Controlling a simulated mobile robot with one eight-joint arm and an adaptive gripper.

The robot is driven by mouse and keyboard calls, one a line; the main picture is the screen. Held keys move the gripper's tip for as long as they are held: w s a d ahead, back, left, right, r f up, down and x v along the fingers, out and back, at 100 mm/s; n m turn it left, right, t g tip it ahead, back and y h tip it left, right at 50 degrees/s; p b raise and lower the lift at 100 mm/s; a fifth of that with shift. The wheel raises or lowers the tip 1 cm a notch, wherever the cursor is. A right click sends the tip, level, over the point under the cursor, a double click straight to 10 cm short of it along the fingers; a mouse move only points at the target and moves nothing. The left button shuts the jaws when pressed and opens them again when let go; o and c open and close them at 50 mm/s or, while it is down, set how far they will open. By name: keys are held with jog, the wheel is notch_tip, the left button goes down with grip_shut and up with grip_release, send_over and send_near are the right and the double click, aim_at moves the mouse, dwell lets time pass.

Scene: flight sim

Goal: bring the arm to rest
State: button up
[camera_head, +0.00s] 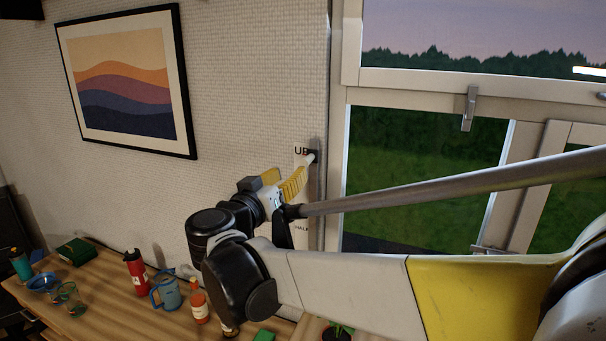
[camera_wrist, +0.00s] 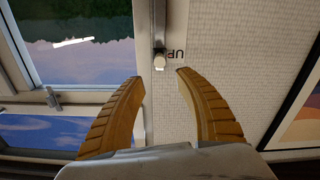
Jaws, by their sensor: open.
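My gripper (camera_wrist: 160,76) is open and empty, its two yellow ribbed fingers apart. In the head view my gripper (camera_head: 300,176) is raised near the wall beside the window, with my arm stretched out from the right. A small light-tipped lever (camera_wrist: 160,60) on a vertical wall strip sits just beyond the fingertips, by the letters "UP". It also shows in the head view (camera_head: 311,157). I see no clear contact, and the exact gap cannot be told.
A wooden table (camera_head: 110,324) below my arm holds a red bottle (camera_head: 135,272), a blue mug (camera_head: 166,293), an orange-labelled bottle (camera_head: 197,301) and cups. A framed picture (camera_head: 128,82) hangs at left. The window frame (camera_head: 430,85) is at right.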

jog(key=shift+d, duration=0.1)
jog(key=s+d+f+g+b, duration=0.35)
jog(key=d+f, duration=0.35)
jog(key=d, duration=0.3)
jog(key=s+d+f+g+b, duration=0.3)
jog(key=s+d+f+b, duration=0.1)
jog(key=d+f, duration=0.5)
jog(key=s+d+f+g+y+b, duration=0.1)
jog(key=s+d+f+y+b, duration=0.2)
jog(key=s+f, duration=0.7)
jog(key=s+d+f+n+g+y+b, duration=0.1)
jog(key=s+f+b, duration=0.4)
jog(key=s+f, duration=0.5)
jog(key=shift+s+d+f+n+g+y, duration=0.25)
jog(key=shift+d+g+y, duration=0.4)
jog(key=shift+d+y, duration=0.5)
